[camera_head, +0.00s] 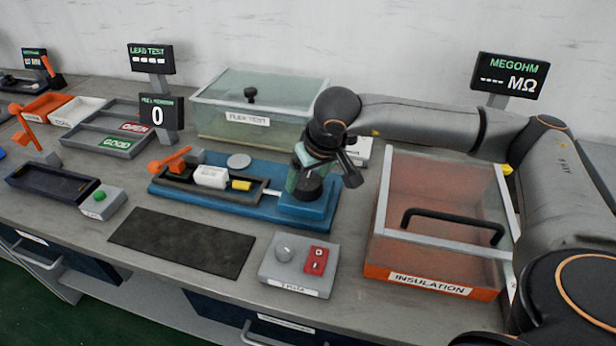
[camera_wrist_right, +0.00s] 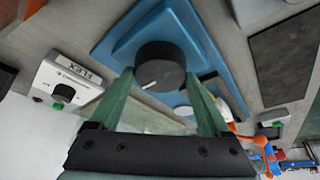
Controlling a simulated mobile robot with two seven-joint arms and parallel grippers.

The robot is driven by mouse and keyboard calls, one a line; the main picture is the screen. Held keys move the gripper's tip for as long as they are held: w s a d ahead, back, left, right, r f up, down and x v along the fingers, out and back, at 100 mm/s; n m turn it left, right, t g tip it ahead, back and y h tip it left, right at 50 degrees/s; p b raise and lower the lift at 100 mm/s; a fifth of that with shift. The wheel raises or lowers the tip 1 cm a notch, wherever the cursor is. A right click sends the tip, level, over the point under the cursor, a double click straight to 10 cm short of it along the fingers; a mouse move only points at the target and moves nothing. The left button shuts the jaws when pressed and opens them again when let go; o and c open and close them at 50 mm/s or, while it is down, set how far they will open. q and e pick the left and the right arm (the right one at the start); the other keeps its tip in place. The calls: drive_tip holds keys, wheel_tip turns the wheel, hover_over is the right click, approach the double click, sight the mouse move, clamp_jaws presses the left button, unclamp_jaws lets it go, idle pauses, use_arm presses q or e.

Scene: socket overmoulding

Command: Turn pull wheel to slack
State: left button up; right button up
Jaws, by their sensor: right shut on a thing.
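The pull wheel is a round black knob with a white line mark on its face. In the right wrist view the wheel (camera_wrist_right: 161,62) sits on a blue fixture (camera_wrist_right: 120,45), and its mark points down and left. My right gripper (camera_wrist_right: 163,80) has its two green fingers on opposite sides of the wheel, shut on it. In the head view my right gripper (camera_head: 304,178) reaches down over the right end of the blue fixture (camera_head: 320,216), partly covering the wheel (camera_head: 311,188). My left gripper does not show.
On the fixture's left lie a dark tray with white and yellow parts and an orange lever (camera_head: 170,159). The orange insulation box (camera_head: 432,282) stands close on the right. A grey control box (camera_head: 296,268) is in front, a flex test tank (camera_head: 262,100) behind. A black mat (camera_head: 180,242) lies front left.

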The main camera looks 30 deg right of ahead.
drive_tip(key=shift+f, duration=0.1)
drive_tip(key=o, duration=1.1)
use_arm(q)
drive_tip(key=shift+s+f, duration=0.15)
use_arm(e)
drive_tip(key=shift+o, duration=0.5)
drive_tip(key=shift+s+r, duration=0.2)
drive_tip(key=shift+r, duration=0.35)
use_arm(q)
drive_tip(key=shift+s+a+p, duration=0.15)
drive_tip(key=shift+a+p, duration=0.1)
drive_tip(key=shift+p, duration=0.2)
use_arm(e)
drive_tip(key=v, duration=1.1)
drive_tip(key=shift+r, duration=0.25)
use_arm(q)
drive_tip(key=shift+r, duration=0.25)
use_arm(e)
drive_tip(key=shift+s, duration=0.1)
